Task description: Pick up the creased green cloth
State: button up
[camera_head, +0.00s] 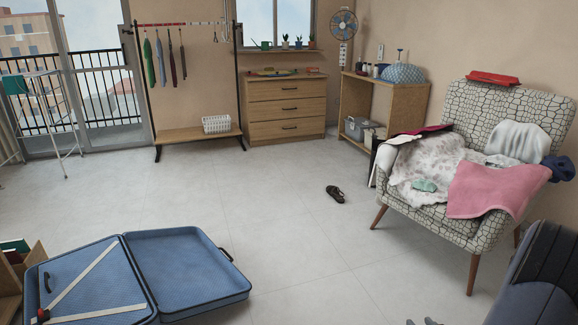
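A small creased pale green cloth (424,185) lies on the front part of the armchair seat. It rests on a white and grey patterned cloth (432,165), left of a pink cloth (492,188). The patterned armchair (462,228) stands at the right. Only small dark grey tips at the bottom edge show, seemingly of my gripper (425,321); they are cut off, well below and apart from the green cloth. Whether it is open or shut does not show.
An open blue suitcase (188,268) lies on the floor at lower left. A black sandal (335,193) lies left of the armchair. A wooden shelf (407,107) stands behind the chair.

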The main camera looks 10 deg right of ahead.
aim_at(427, 185)
jog(key=i+l+z, duration=0.2)
jog(key=i+z, duration=0.25)
jog(key=i, duration=0.45)
jog(key=i+j+z, duration=0.15)
jog(key=i+z, duration=0.35)
jog(key=i, duration=0.4)
jog(key=i+j+z, duration=0.4)
jog(key=i+j, duration=0.25)
jog(key=i, duration=0.15)
jog(key=i+j+z, duration=0.35)
jog(key=i+j, duration=0.35)
jog(key=j, duration=0.15)
